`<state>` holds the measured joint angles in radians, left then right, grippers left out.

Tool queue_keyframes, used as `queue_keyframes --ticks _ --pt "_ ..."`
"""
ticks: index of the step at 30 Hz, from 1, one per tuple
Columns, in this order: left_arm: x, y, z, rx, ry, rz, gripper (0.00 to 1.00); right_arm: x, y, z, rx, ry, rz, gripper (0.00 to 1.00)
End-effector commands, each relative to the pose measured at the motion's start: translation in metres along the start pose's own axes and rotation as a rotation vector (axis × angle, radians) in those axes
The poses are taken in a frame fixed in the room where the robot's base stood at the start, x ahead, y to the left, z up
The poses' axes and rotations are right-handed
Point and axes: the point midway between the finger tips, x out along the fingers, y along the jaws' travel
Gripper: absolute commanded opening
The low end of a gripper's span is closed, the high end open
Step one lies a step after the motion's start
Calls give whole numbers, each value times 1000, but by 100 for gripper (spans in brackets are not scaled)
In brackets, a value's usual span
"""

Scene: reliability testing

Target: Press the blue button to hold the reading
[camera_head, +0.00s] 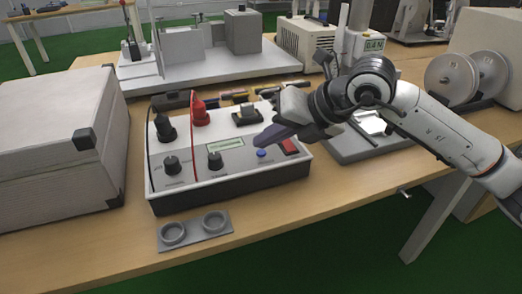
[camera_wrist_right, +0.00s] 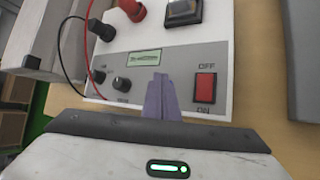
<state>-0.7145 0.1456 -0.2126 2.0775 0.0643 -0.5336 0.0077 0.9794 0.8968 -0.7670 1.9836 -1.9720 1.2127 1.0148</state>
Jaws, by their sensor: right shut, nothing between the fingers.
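The blue button (camera_head: 262,153) is a small round knob on the front right of the instrument box (camera_head: 228,178), left of the red switch (camera_head: 289,146). My right gripper (camera_head: 262,139) is shut and empty, with its fingertips just above and behind the button in the head view. A small gap seems to show between them, but I cannot tell contact for sure. In the right wrist view the shut fingers (camera_wrist_right: 161,96) point at the panel between the display (camera_wrist_right: 144,58) and the red switch (camera_wrist_right: 205,87); the button is hidden there. My left gripper is not in view.
Black and red plugs with cables stand on the box's left side. A grey two-ring holder (camera_head: 194,230) lies in front of it. A large white case (camera_head: 55,150) stands at left. Other equipment stands behind and at right. The table's front strip is mostly clear.

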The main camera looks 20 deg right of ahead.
Motion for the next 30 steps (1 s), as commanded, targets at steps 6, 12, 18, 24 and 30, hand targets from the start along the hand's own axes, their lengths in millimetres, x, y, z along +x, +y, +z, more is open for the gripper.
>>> queue_keyframes --ticks 6,12,18,24,30 --pt "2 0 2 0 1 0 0 2 -2 -2 0 0 0 0" --pt "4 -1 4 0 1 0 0 4 -3 -3 0 0 0 0" --pt "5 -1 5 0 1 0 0 5 -4 -4 0 0 0 0" --pt "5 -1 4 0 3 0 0 6 -4 -4 0 1 0 0" --pt "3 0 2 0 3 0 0 1 0 -1 0 1 0 0"
